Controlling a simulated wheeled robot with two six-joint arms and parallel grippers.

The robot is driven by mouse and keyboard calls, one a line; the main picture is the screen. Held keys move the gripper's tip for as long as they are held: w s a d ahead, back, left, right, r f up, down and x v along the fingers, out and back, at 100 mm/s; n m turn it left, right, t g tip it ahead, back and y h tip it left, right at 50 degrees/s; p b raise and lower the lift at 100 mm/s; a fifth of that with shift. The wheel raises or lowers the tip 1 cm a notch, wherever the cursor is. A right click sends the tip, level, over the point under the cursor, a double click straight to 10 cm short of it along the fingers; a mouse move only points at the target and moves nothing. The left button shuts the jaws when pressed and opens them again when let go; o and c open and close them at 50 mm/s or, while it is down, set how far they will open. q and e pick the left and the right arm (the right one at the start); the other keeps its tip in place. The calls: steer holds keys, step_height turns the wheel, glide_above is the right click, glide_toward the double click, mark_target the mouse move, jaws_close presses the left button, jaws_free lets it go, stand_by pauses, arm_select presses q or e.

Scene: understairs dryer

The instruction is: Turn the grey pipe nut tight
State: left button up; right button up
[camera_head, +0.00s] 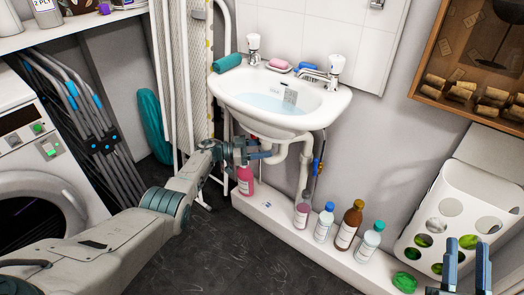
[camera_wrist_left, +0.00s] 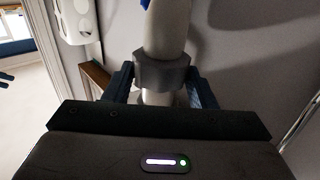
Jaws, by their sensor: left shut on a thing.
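The grey pipe nut (camera_wrist_left: 163,72) is a faceted collar around the white pipe (camera_wrist_left: 166,32) in the left wrist view. My left gripper (camera_wrist_left: 160,86) has a finger on either side and is shut on the nut. In the head view my left gripper (camera_head: 262,149) reaches in under the white washbasin (camera_head: 262,119), at its pipework. The nut is too small and covered to make out there. My right gripper (camera_head: 467,262) is at the lower right of the head view, with its two fingers apart and nothing visible between them.
Several bottles, including a brown one (camera_head: 349,224), stand on the white ledge (camera_head: 275,218) below the basin. A white holed bin (camera_head: 455,215) stands at the right. A washing machine (camera_head: 30,165) and folded racks are at the left. Dark floor in front is clear.

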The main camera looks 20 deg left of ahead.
steer(key=shift+s+r+t, duration=0.1)
steer(key=shift+r+t, duration=0.2)
steer(key=shift+r, duration=0.05)
arm_select(q)
steer(key=o, duration=0.7)
steer(key=v, duration=1)
steer(key=shift+a+p, duration=0.35)
arm_select(e)
steer(key=f+g, duration=0.1)
steer(key=f, duration=0.1)
steer(key=f+g, duration=0.1)
steer(key=f, duration=0.1)
steer(key=shift+w+g, duration=0.3)
steer(key=shift+w, duration=0.1)
arm_select(q)
steer(key=shift+s, duration=0.15)
